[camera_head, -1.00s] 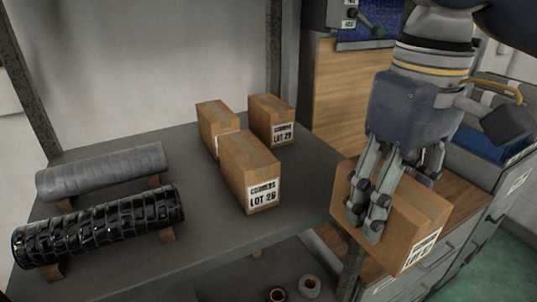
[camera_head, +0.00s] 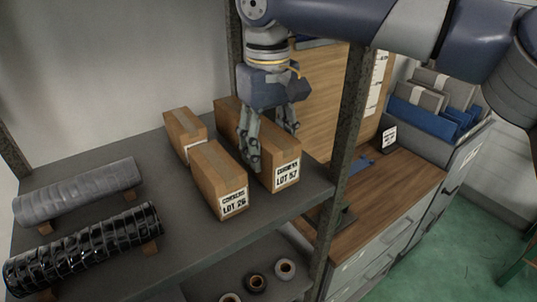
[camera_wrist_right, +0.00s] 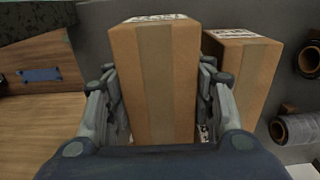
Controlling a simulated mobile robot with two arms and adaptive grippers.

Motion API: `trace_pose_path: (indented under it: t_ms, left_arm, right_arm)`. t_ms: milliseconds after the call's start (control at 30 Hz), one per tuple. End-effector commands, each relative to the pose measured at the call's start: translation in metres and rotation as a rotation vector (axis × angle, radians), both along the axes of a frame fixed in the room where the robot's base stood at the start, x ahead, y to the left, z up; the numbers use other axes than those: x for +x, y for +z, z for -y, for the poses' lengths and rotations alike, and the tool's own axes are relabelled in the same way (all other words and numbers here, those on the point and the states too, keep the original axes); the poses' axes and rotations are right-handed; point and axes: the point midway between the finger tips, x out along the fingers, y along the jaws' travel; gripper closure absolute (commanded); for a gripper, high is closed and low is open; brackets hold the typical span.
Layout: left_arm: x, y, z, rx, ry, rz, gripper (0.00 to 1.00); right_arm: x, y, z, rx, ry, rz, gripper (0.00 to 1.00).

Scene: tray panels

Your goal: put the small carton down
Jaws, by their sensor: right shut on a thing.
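My right gripper (camera_head: 268,142) is shut on a brown taped carton (camera_head: 282,172) whose label seems to read CORNERS LOT 52. The carton is upright at the right part of the grey shelf (camera_head: 190,238), near its edge; I cannot tell whether its base touches the shelf. In the right wrist view, the fingers (camera_wrist_right: 160,105) grip both sides of this carton (camera_wrist_right: 150,75). The LOT 26 carton (camera_head: 218,178) stands close to its left and also shows in the wrist view (camera_wrist_right: 243,68). My left gripper is not in view.
Another carton (camera_head: 184,132) stands behind LOT 26. The LOT 29 carton is hidden now. A grey roll (camera_head: 80,192) and a black wrapped roll (camera_head: 85,250) lie on the left. A metal post (camera_head: 345,150) rises at the right. Tape rolls (camera_head: 257,283) sit below.

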Motion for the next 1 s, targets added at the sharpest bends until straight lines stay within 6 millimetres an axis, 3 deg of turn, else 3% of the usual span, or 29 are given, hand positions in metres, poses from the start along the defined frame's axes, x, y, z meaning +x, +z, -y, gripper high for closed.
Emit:
trace_pose_path:
  t_ms: [267,667,700,1000]
  left_arm:
    - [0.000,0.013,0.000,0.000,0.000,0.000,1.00]
    - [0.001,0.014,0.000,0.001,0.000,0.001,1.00]
    - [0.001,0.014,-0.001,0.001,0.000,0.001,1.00]
    - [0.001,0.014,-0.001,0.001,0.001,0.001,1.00]
  right_arm:
    - [-0.001,-0.031,0.001,-0.002,0.001,-0.001,0.81]
    - [-0.002,-0.037,0.000,0.000,0.001,-0.002,0.81]
    - [-0.001,-0.037,0.001,0.000,0.001,-0.002,0.44]
    - [-0.002,-0.037,0.001,-0.001,0.001,-0.002,0.42]
